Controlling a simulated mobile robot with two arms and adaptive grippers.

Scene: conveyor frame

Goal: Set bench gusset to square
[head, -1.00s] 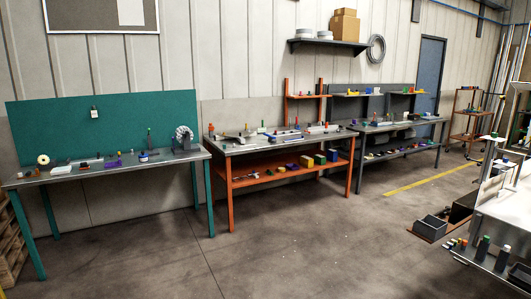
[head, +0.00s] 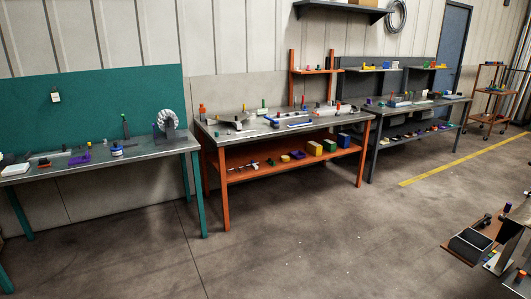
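Three workbenches stand along the wall: a teal bench (head: 80,179) at left, an orange bench (head: 290,128) in the middle and a grey bench (head: 371,150) at right. The orange bench carries light grey metal parts, a blue-edged piece and several small coloured items. I cannot tell which item is the gusset or the square at this size. Neither of my grippers is in view.
An orange lower shelf (head: 240,182) holds coloured boxes. A rust-coloured cart (head: 488,105) stands at the far right back. Dark bins on a low platform (head: 455,252) are at the lower right. The concrete floor (head: 310,245) before the benches is clear.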

